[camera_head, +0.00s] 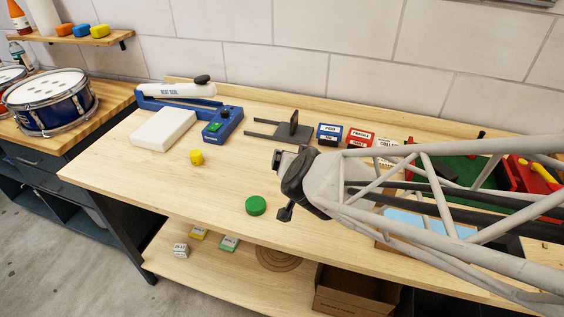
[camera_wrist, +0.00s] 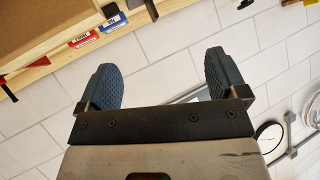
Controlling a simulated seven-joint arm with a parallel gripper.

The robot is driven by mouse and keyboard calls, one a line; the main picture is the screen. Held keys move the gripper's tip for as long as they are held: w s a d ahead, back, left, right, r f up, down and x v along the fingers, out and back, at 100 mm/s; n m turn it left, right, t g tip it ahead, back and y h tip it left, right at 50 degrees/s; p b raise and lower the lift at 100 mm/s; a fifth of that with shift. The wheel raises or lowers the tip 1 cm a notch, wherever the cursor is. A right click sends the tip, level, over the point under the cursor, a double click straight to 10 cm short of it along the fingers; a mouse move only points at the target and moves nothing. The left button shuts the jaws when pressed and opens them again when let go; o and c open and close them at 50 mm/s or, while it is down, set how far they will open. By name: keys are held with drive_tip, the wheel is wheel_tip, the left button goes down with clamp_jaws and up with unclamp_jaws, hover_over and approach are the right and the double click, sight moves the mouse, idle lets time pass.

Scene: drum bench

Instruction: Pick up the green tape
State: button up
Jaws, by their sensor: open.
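A round green tape (camera_head: 256,205) lies flat on the wooden bench top (camera_head: 130,175), near its front edge. My gripper (camera_head: 284,184) is above the bench, to the right of the tape in the head view and apart from it. In the wrist view my gripper (camera_wrist: 163,80) shows two blue-grey ridged fingers spread wide, with nothing between them. The wrist view faces the tiled wall, and the tape does not show there.
A small yellow roll (camera_head: 197,157) lies behind the tape. A blue and white heat sealer (camera_head: 190,105) stands at the back left. Small labelled boxes (camera_head: 330,133) and a red-green bin (camera_head: 455,165) stand at the back right. Bench around the tape is clear.

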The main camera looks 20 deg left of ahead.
drive_tip(key=s+a+f+m+t+h, duration=0.1)
drive_tip(key=s+a+f+t, duration=0.1)
drive_tip(key=a+f, duration=0.45)
drive_tip(key=t+h, duration=0.2)
drive_tip(key=h, duration=0.2)
approach(255, 204)
drive_tip(key=shift+w+d+r+m, duration=0.1)
drive_tip(key=shift+w+r+m, duration=0.05)
drive_tip(key=shift+w, duration=0.3)
drive_tip(key=shift+w+r+m, duration=0.15)
drive_tip(key=shift+w+r, duration=0.05)
drive_tip(key=shift+w, duration=0.25)
drive_tip(key=shift+s+f, duration=0.55)
drive_tip(key=shift+w, duration=0.15)
drive_tip(key=shift+x, duration=1.15)
drive_tip(key=shift+w, duration=0.1)
drive_tip(key=shift+x, duration=2.55)
drive_tip(key=c, duration=1)
